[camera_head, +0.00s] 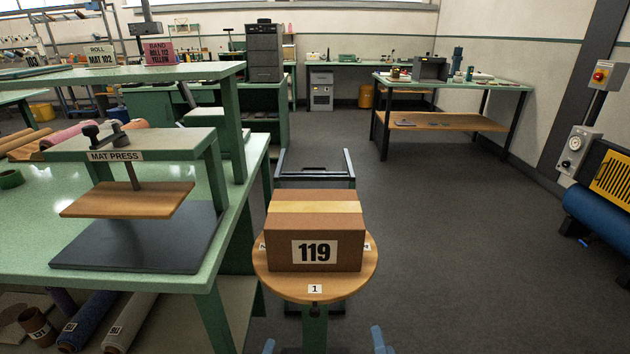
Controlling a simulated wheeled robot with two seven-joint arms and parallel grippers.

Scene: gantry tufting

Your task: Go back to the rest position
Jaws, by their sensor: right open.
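My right gripper (382,341) shows at the bottom edge, right of centre, as pale blue fingertips. It is open with nothing seen between its fingers. A small blue tip of my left gripper (268,346) shows at the bottom edge, left of centre; too little of it shows to tell its jaws. Both are apart from and nearer than the brown carton (315,235) labelled 119. The carton sits flat on a round wooden turntable (315,289) with a label 1 at its front.
A green bench (30,235) with the mat press (130,200) stands at the left. A dark-framed cart or rack (315,165) is behind the turntable. A machine with a blue roll (600,215) is at the right edge.

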